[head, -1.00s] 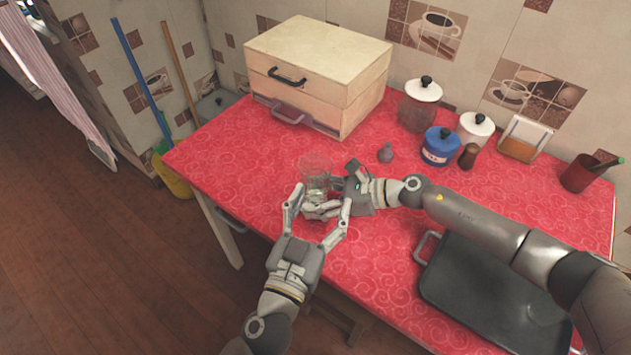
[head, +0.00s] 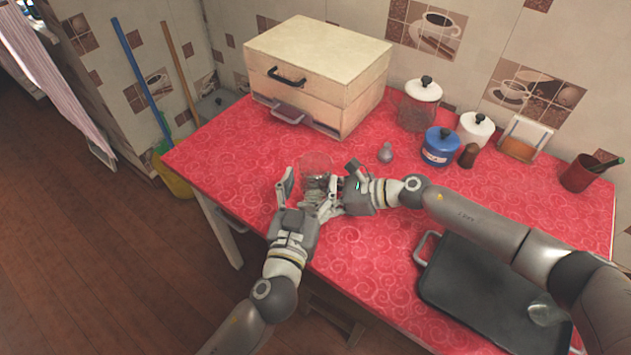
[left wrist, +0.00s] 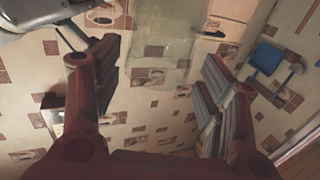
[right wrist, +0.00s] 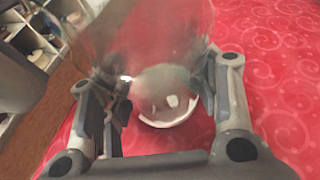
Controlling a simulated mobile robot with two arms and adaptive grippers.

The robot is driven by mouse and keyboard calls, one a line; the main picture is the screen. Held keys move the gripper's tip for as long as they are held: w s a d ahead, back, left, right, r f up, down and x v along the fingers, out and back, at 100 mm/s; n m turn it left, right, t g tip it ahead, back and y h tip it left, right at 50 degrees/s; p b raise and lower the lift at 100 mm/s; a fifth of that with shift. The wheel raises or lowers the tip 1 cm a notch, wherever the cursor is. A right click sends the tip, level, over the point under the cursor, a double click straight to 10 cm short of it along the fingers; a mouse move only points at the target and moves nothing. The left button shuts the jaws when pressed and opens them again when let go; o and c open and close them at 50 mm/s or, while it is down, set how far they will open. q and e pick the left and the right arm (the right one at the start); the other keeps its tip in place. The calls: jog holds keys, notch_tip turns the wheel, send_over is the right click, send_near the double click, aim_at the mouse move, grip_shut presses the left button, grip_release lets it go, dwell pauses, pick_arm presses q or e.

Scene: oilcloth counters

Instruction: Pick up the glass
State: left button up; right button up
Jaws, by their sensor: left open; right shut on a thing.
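A clear glass (head: 316,165) is near the front left part of the red counter. My right gripper (head: 332,187) is shut on it from the right; in the right wrist view the glass (right wrist: 160,50) sits between the two fingers. My left gripper (head: 306,190) is open, in front of the glass, its fingers spread toward it. In the left wrist view a pale see-through shape, likely the glass (left wrist: 160,55), shows between the open fingers (left wrist: 160,90). The grippers partly hide the glass, so I cannot tell whether its base touches the counter.
A wooden drawer box (head: 350,65) stands behind. Jars, including a blue one (head: 440,146), and a small grey object (head: 385,153) stand to the right. A dark tray (head: 470,285) lies front right, with another clear object (head: 545,311) beside my right arm. The counter's left part is clear.

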aim_at(319, 157)
pick_arm(q)
jog(key=shift+r+x, duration=0.2)
jog(key=shift+x, duration=2.2)
jog(key=c, duration=1.1)
